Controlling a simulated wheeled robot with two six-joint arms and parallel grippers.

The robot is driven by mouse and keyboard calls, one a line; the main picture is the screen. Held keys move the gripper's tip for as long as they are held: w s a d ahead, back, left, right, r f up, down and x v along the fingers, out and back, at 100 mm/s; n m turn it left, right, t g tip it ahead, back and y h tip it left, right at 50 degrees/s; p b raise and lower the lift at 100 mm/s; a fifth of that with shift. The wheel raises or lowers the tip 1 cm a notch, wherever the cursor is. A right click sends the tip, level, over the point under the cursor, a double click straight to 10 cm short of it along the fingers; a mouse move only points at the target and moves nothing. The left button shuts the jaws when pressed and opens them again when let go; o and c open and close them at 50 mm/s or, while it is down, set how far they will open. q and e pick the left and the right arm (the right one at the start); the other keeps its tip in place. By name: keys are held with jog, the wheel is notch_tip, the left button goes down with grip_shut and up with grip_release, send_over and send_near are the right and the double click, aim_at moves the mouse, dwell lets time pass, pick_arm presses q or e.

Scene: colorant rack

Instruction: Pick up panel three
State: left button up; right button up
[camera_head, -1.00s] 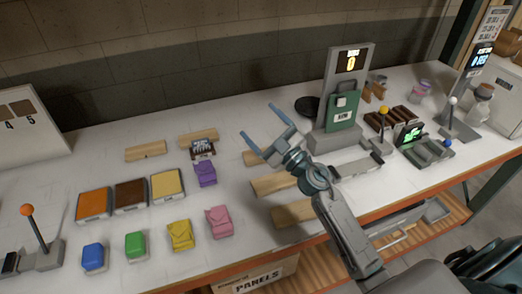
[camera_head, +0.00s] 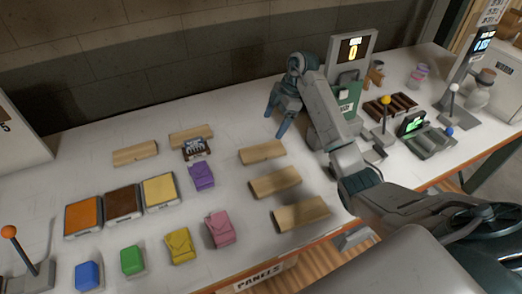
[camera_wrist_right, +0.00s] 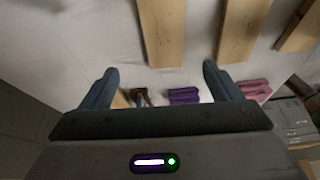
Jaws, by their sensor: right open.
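Several plain wooden panels lie on the white table. Three form a column in the head view: a back one (camera_head: 262,152), a middle one (camera_head: 275,181) and a front one (camera_head: 300,213). I see no number on them, so I cannot tell which is panel three. My right gripper (camera_head: 277,122) is open and empty, fingers pointing down, above the table just beyond the back panel. In the right wrist view the open fingers (camera_wrist_right: 160,82) show below the ends of three panels, the leftmost (camera_wrist_right: 162,30) between them. My left gripper is out of view.
Two more panels (camera_head: 135,153) (camera_head: 190,136) lie at the back left. A purple pouch (camera_head: 202,176) and a pink pouch (camera_head: 218,229) lie left of the column.

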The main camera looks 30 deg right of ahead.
jog(key=b, duration=0.4)
send_near(263, 150)
jog(key=shift+w+x, duration=0.25)
jog(key=shift+x, duration=0.9)
jog(key=shift+w+a+f, duration=0.1)
jog(key=shift+a+f, duration=0.3)
jog(key=shift+f, duration=0.1)
jog(key=shift+a+f+b, duration=0.1)
jog(key=shift+f+b, duration=0.25)
jog(key=shift+s+a+f, duration=0.15)
jog(key=shift+s+f, duration=0.05)
jog(key=shift+f, duration=0.15)
jog(key=shift+p+x, duration=0.8)
jog(key=shift+x, duration=0.4)
jog(key=shift+f, duration=0.5)
jog(key=c, duration=1.1)
